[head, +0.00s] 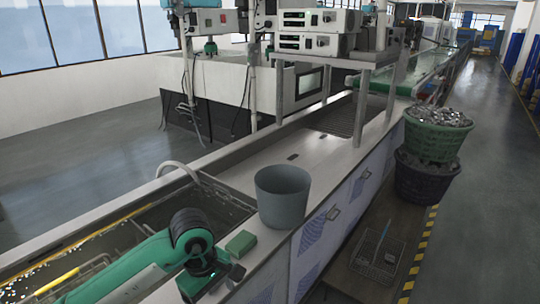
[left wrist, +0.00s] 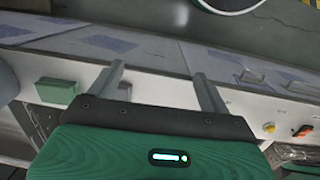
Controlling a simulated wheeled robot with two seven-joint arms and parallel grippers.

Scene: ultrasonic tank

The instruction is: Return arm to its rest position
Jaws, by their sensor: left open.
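My left arm comes in from the lower left of the head view, over the near end of the tank counter. My left gripper (head: 236,272) is at the counter's front edge, just in front of a small green block (head: 241,244). In the left wrist view the two fingers of my left gripper (left wrist: 160,82) are spread apart with nothing between them. The green block (left wrist: 57,91) shows to the left of the fingers, apart from them. My right gripper is not in view.
A grey bucket (head: 283,196) stands on the counter behind the block. The water tank (head: 232,205) lies to the left, partly behind my arm. Green and dark baskets (head: 432,140) are stacked on the right. A wire basket (head: 378,253) sits low beside the counter. The right aisle is clear.

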